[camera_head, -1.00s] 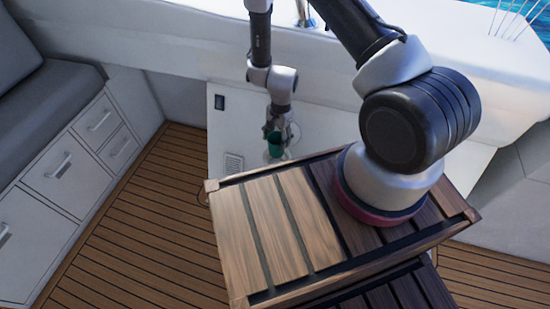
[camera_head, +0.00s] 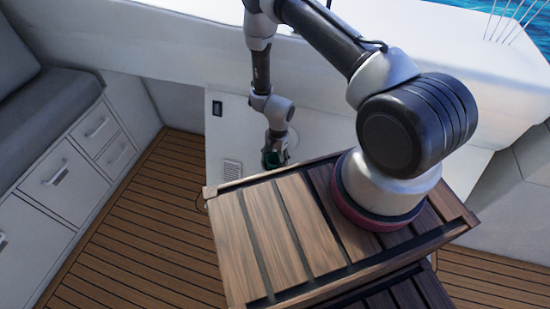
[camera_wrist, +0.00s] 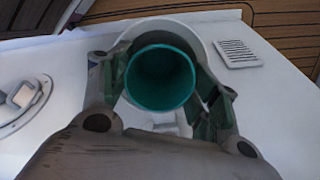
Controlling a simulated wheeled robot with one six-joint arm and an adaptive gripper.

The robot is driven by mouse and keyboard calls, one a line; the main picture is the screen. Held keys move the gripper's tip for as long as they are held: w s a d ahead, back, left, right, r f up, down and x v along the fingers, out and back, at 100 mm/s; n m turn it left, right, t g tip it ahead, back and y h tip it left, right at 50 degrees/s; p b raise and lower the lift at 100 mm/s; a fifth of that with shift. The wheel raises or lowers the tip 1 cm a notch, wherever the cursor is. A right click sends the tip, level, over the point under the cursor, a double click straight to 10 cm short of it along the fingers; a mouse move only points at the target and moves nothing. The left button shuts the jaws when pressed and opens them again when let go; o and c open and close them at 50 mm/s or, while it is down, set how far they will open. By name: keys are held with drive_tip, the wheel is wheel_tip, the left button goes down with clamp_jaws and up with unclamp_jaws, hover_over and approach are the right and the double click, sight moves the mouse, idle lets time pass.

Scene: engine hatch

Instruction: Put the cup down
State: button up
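The cup (camera_wrist: 160,80) is teal green and empty inside, seen from above through its open mouth in the wrist view. My gripper (camera_wrist: 162,92) has a finger on each side of the cup and is shut on it. In the head view my gripper (camera_head: 275,158) points down over the white hatch surface, and the cup (camera_head: 271,159) shows only as a small green patch between the fingers. The cup looks upright. Whether its base touches the white surface (camera_wrist: 285,115) cannot be told.
A vent grille (camera_wrist: 238,53) lies right of the cup, and a round fitting (camera_wrist: 22,100) lies to the left in the wrist view. The slatted wooden top (camera_head: 262,225) is in front. White drawers (camera_head: 55,180) stand at the left, with open plank floor (camera_head: 130,235) between.

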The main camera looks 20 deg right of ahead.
drive_tip(key=o, duration=0.4)
drive_tip(key=w+d+r+n+t+y, duration=0.1)
drive_tip(key=d+r+n, duration=0.15)
drive_tip(key=r, duration=1.95)
drive_tip(key=d+r+n+t, duration=0.2)
drive_tip(key=r+n, duration=0.2)
drive_tip(key=r, duration=1.9)
drive_tip(key=s+d+r+n, duration=0.1)
drive_tip(key=s+d+r, duration=0.2)
drive_tip(key=s+r, duration=0.2)
drive_tip(key=s+d+r+n+t+h, duration=0.1)
drive_tip(key=s+d+r+n, duration=0.1)
drive_tip(key=s+r, duration=0.4)
drive_tip(key=s+d+r+n+t+h, duration=0.1)
drive_tip(key=s+d+r+n, duration=0.1)
drive_tip(key=s+d+r, duration=0.3)
drive_tip(key=s, duration=0.4)
drive_tip(key=shift+r, duration=0.3)
